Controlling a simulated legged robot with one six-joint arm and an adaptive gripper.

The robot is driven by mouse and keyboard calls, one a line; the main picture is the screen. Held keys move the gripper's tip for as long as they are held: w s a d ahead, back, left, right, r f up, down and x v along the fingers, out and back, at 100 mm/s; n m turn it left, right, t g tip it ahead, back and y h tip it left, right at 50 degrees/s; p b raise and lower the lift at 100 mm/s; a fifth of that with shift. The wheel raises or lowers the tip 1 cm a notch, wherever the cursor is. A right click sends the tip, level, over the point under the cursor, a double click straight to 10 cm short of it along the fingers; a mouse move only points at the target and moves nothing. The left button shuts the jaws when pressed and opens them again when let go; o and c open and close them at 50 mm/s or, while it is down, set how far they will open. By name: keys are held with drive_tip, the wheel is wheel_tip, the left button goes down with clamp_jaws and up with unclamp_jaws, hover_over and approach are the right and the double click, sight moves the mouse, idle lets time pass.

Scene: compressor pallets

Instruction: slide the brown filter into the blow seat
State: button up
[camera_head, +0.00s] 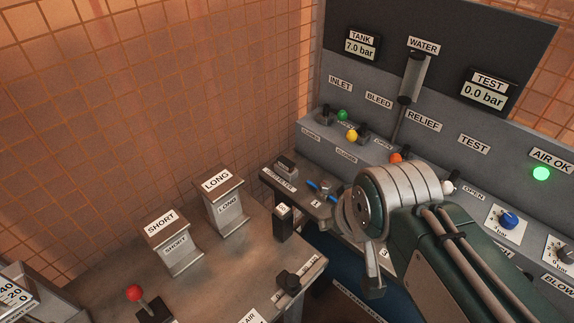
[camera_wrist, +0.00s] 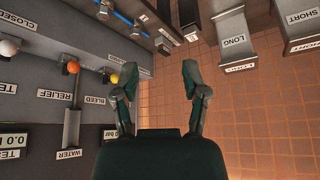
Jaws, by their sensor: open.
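I cannot make out a brown filter in either view. A label reading BLOW (camera_head: 558,284) shows at the right edge of the head view, on the front of the grey panel, but no seat can be told apart there. In the wrist view my gripper (camera_wrist: 158,80) is open, with its two dark green fingers apart and nothing between them. In the head view my arm crosses the right side and hides part of the bench and panel behind it; the gripper's fingers are mostly hidden there.
Two angled stands, SHORT (camera_head: 174,244) and LONG (camera_head: 224,204), stand on the grey bench. A red-knobbed lever (camera_head: 135,293) is at the front left. The valve panel has green (camera_head: 342,115), yellow (camera_head: 352,136) and orange (camera_head: 396,158) knobs. A blue dial (camera_head: 507,220) sits right of my arm.

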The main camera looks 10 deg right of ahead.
drive_tip(key=shift+a, duration=0.25)
drive_tip(key=o, duration=0.5)
drive_tip(key=shift+a, duration=0.3)
drive_tip(key=shift+o, duration=0.5)
drive_tip(key=shift+w+a+r, duration=0.15)
drive_tip(key=shift+w+r, duration=0.05)
drive_tip(key=shift+w, duration=0.15)
drive_tip(key=w+r+n+g, duration=0.1)
drive_tip(key=w+n+g, duration=0.2)
drive_tip(key=w, duration=1.8)
drive_tip(key=w+f+n+g, duration=0.1)
drive_tip(key=w+f, duration=0.4)
drive_tip(key=w, duration=0.1)
drive_tip(key=w+f+n, duration=0.1)
drive_tip(key=w+f, duration=0.5)
drive_tip(key=w+f+n+g, duration=0.1)
drive_tip(key=w+f, duration=0.4)
drive_tip(key=w, duration=0.1)
drive_tip(key=shift+w+d+f+n+g, duration=0.1)
drive_tip(key=shift+d+f+n+g, duration=0.2)
drive_tip(key=shift+d+f, duration=0.1)
drive_tip(key=shift+w+f, duration=0.1)
drive_tip(key=shift+f, duration=0.15)
